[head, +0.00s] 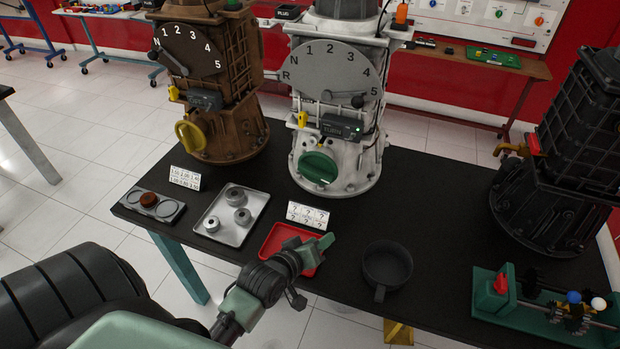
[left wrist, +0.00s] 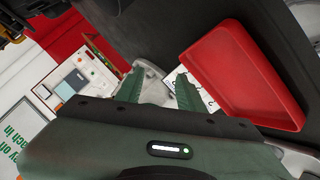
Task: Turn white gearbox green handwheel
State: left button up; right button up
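The white gearbox (head: 352,95) stands upright on the dark table, with a numbered dial and lever on its upper front. Its green handwheel (head: 318,168) sits low on the front face, left of centre. My left gripper (head: 322,244) is in front of the gearbox, over the red tray, below the handwheel in the picture and apart from it. In the left wrist view its two fingers (left wrist: 158,90) are spread with nothing held between them. The handwheel cannot be made out in the left wrist view. My right gripper is in neither view.
The red tray (head: 272,243) lies under my left gripper, and a white card (head: 308,215) stands behind it. A dark round pan (head: 387,265) is to the right. A metal tray (head: 223,236) with rings is left. A brown gearbox (head: 222,110) stands beside the white one.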

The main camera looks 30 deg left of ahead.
pick_arm(q)
jog(key=w+a+r+n+t+y, duration=0.1)
jog(key=w+a+r+n+t, duration=0.1)
jog(key=w+a+n+t, duration=0.15)
jog(key=n+t+y, duration=0.2)
jog(key=n+y, duration=0.1)
jog(key=n, duration=0.3)
send_near(313, 175)
jog(key=x, duration=0.2)
jog(key=p+x, duration=0.1)
jog(key=x, duration=0.5)
jog(key=shift+w+a+f, duration=0.1)
jog(key=shift+w, duration=0.15)
grip_shut()
